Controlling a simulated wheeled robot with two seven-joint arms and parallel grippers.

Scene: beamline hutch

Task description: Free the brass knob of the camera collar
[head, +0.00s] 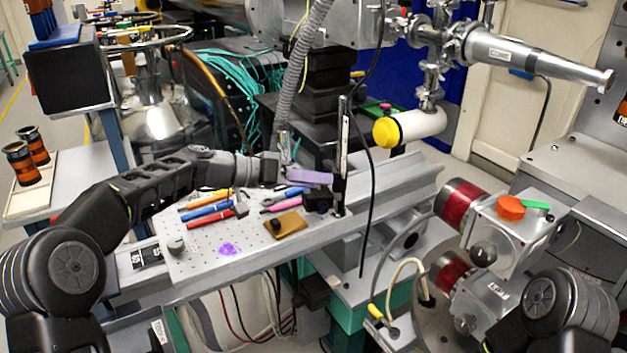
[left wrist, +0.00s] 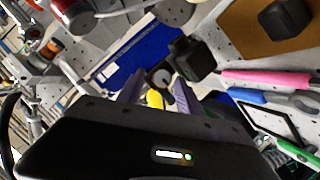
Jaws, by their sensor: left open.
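A black camera-like block (head: 318,198) sits low beside a dark upright post (head: 342,150) at the far right end of the perforated plate (head: 200,262). The block also shows in the left wrist view (left wrist: 195,60), with a small grey round face (left wrist: 162,78) on a dark part beside it. I cannot clearly make out a brass knob. My left gripper (head: 327,179) has purple fingers and is open, close to the post and above the block. In the left wrist view, its fingertips (left wrist: 159,80) lie either side of the grey round face; contact cannot be told. My right gripper is out of view.
Pliers and coloured tools (head: 210,210), a brown plate (head: 289,224) with a black piece, and a purple patch (head: 229,249) lie on the perforated plate. A dark cable (head: 368,200) hangs right of the post.

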